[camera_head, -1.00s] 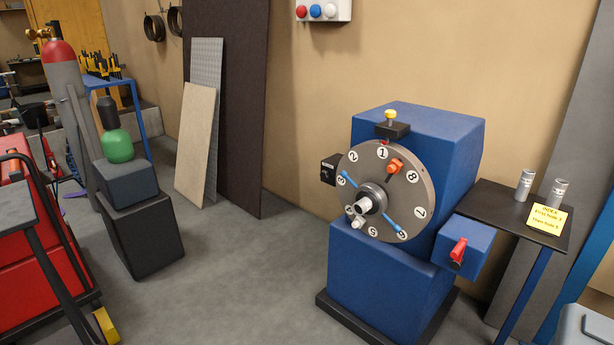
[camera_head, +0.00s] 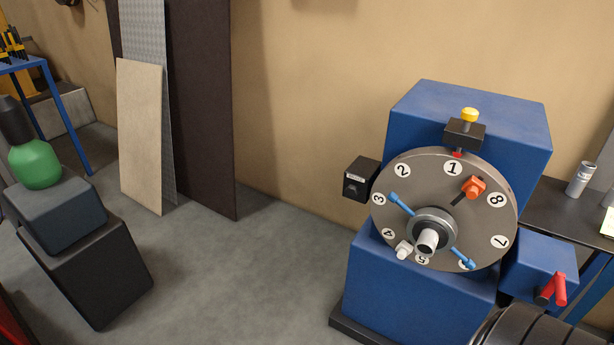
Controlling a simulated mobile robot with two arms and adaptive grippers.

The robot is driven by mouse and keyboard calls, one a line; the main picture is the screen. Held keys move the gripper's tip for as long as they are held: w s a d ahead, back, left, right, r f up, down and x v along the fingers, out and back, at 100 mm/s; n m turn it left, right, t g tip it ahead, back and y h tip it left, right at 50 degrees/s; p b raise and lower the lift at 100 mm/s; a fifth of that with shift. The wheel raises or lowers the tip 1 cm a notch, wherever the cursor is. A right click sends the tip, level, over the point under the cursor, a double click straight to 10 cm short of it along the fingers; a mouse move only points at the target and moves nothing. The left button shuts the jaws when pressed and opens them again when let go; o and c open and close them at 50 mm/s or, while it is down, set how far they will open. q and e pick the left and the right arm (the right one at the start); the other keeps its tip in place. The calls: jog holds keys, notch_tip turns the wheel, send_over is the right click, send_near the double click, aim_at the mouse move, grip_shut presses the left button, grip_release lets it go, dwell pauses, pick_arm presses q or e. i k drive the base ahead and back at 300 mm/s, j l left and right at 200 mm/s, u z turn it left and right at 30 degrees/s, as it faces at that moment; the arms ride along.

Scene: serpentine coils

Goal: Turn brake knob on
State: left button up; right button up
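A blue machine (camera_head: 470,110) carries a grey round plate (camera_head: 410,180) numbered around its rim, with the 1 at the top. A small black box (camera_head: 360,180) with a pale label and a dark knob-like part sits at the plate's left edge; the knob's setting is too small to read. A red lever (camera_head: 558,289) is on the blue side box at the lower right. A yellow-topped plunger (camera_head: 469,115) stands above the plate on a black block. Neither of my grippers shows. A dark ribbed part, perhaps of my arm, fills the bottom right corner.
A black side table (camera_head: 560,210) with a grey can (camera_head: 581,180) stands right of the machine. Dark boxes (camera_head: 85,270) and a green bottle (camera_head: 35,165) are at the left. Panels (camera_head: 140,130) lean on the wall. The floor between is clear.

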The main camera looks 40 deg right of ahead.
aim_at(352, 191)
jog(key=i+z, duration=0.25)
jog(key=i, duration=0.2)
jog(key=i+j+z, duration=0.3)
jog(key=i, duration=0.15)
